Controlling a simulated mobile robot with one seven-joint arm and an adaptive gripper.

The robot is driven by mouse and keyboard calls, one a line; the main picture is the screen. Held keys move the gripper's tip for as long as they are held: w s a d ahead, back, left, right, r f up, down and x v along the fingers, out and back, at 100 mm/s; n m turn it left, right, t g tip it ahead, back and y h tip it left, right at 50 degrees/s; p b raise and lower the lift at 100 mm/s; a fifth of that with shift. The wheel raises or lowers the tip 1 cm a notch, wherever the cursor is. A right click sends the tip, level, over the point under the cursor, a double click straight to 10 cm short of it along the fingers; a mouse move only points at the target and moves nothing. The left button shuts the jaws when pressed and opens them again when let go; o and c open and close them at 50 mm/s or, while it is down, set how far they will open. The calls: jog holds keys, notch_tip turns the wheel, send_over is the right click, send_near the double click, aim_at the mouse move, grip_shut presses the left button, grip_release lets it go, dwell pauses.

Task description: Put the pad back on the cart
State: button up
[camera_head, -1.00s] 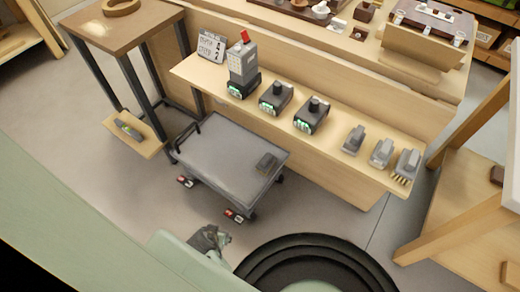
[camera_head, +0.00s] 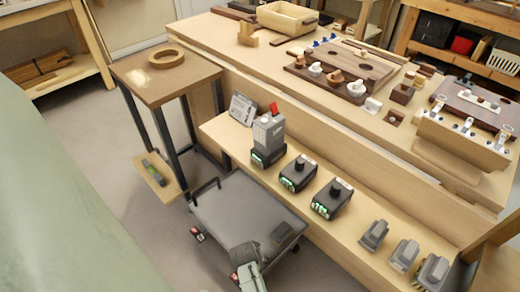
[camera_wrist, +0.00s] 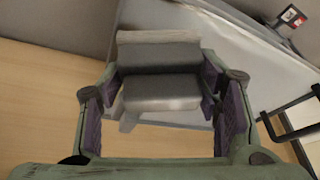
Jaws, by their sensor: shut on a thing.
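My gripper (camera_head: 250,278) is at the near edge of the grey cart (camera_head: 225,208) in the head view. It is shut on a grey block-like pad (camera_head: 243,253), which overlaps the cart's near edge in the picture. In the wrist view, the pad (camera_wrist: 160,75) sits between the two fingers (camera_wrist: 160,105), with a lighter strip along its top. The cart's pale grey top (camera_wrist: 250,75) shows behind and to the right of it. I cannot tell whether the pad touches the cart. The cart's black handle (camera_head: 205,188) is at its far left end.
The wooden shelf (camera_head: 225,130) behind holds a grey device with a red top (camera_head: 268,135), black-and-green units (camera_head: 298,174) and grey plugs (camera_head: 374,235). A side table (camera_head: 150,85) stands left. The cart's middle is clear.

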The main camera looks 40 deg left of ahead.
jog(key=w, duration=0.2)
jog(key=shift+w+a, duration=0.25)
jog(key=shift+w, duration=0.1)
jog(key=shift+s+d+p+x, duration=0.15)
jog(key=shift+p+x, duration=0.05)
jog(key=shift+x, duration=0.75)
jog(key=shift+s+d+p+x, duration=0.15)
jog(key=shift+x, duration=0.8)
jog(key=shift+f, duration=0.15)
jog(key=shift+f, duration=0.15)
jog(key=o, duration=1.6)
jog(key=shift+c, duration=0.2)
